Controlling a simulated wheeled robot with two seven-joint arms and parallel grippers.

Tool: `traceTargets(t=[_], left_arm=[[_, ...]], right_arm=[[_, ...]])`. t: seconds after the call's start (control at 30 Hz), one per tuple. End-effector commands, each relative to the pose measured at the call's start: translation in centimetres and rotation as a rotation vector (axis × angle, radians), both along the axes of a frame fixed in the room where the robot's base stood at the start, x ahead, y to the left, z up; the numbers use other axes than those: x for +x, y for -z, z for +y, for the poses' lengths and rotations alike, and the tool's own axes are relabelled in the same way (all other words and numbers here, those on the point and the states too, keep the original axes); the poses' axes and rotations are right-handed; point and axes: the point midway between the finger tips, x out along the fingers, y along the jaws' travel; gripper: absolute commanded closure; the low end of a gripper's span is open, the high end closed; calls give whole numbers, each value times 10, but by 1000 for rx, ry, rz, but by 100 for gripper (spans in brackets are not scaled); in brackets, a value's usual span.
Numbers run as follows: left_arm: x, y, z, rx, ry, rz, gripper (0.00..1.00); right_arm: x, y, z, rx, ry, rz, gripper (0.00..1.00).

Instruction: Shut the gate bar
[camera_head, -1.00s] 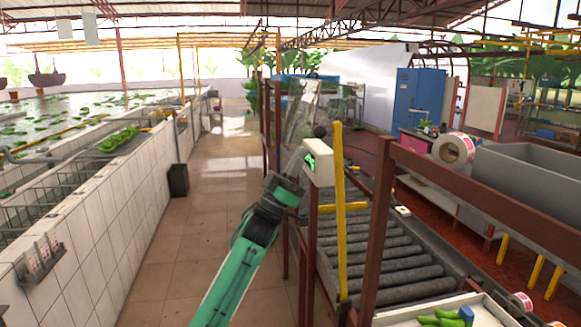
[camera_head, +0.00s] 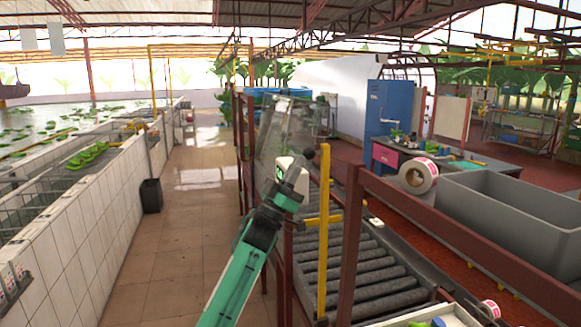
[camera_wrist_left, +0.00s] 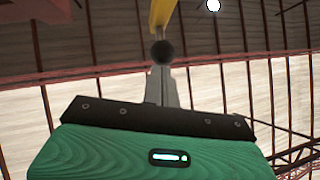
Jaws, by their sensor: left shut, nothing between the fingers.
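A yellow bar (camera_head: 323,245) stands upright by the roller conveyor in the head view, with a short yellow crosspiece (camera_head: 322,219); I take it for the gate bar. A black ball knob (camera_head: 309,154) shows beside its upper part. My left gripper (camera_head: 300,168) is shut and empty, reaching up close to the knob in front of a white box. In the left wrist view the knob (camera_wrist_left: 162,52) lies just past the fingertips, with a yellow bar (camera_wrist_left: 162,14) beyond it. I cannot tell whether fingers and knob touch. My right gripper is not in view.
A clear panel (camera_head: 283,128) stands behind the gripper. Brown-red posts and rails (camera_head: 351,235) flank the roller conveyor (camera_head: 365,265). A tape roll (camera_head: 418,176) sits near a grey tub (camera_head: 510,205).

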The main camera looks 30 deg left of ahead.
Motion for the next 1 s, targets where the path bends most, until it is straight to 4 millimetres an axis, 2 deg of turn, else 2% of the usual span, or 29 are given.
traceTargets(t=[0.1, 0.27, 0.6, 0.8, 1.0], left_arm=[[24, -12, -20, 36, 3, 43, 100], [61, -15, -52, 96, 3, 112, 100], [135, -5, -115, 212, 2, 252, 100], [155, 2, -132, 251, 0, 290, 100], [156, 4, -134, 254, 0, 294, 100]], right_arm=[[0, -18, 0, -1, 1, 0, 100], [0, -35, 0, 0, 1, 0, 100], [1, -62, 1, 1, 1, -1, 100], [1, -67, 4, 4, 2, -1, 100], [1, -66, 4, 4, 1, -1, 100]])
